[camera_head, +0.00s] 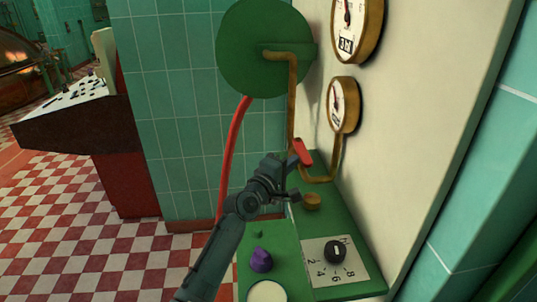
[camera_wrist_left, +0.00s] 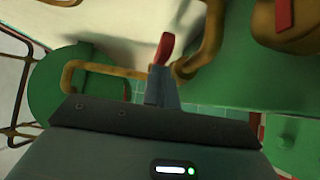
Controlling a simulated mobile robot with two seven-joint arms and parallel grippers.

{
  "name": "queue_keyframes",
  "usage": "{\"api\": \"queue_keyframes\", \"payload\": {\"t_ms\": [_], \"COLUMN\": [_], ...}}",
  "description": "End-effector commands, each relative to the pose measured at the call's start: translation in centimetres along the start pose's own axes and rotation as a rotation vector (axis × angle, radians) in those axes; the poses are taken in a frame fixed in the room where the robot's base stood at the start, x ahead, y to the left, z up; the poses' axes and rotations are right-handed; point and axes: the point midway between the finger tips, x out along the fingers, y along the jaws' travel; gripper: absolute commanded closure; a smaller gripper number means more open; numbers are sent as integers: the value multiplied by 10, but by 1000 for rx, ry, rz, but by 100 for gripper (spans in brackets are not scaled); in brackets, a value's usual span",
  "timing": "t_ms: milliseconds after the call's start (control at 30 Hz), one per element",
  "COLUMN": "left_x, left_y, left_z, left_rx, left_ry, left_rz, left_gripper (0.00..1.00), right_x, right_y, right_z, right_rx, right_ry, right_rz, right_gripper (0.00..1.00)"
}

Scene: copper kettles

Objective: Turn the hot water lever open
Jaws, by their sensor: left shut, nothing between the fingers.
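A small red lever (camera_head: 303,152) sits on the copper pipe (camera_head: 292,100) just above the green panel, below the lower gauge. It also shows in the left wrist view (camera_wrist_left: 165,46), standing just beyond my fingertips. My left gripper (camera_head: 292,170) is shut and empty, with its tips right by the lever's lower end. I cannot tell whether they touch it. My right gripper is in neither view.
Two round gauges (camera_head: 343,105) hang on the cream wall (camera_head: 420,130). The green panel (camera_head: 330,220) carries a black dial (camera_head: 335,251), a brass knob (camera_head: 311,201) and a purple knob (camera_head: 261,260). A green disc (camera_head: 255,50) and a red hose (camera_head: 232,145) are at the back.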

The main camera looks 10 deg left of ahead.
Motion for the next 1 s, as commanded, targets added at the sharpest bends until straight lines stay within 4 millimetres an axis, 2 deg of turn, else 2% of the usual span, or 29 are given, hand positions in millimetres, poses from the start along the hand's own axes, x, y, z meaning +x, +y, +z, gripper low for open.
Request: {"api": "queue_keyframes", "payload": {"t_ms": [33, 300, 1000], "left_x": [2, 4, 4], "left_y": [1, 1, 1], "left_z": [6, 13, 12], "left_rx": [-1, -1, -6], "left_ry": [-8, -15, -15], "left_rz": [0, -1, -1], "left_gripper": [100, 100, 100], "right_x": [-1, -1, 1], "right_y": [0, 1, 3], "right_z": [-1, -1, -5], "right_rx": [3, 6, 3], "right_ry": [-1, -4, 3], "right_rz": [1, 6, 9], "right_gripper": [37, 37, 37]}}
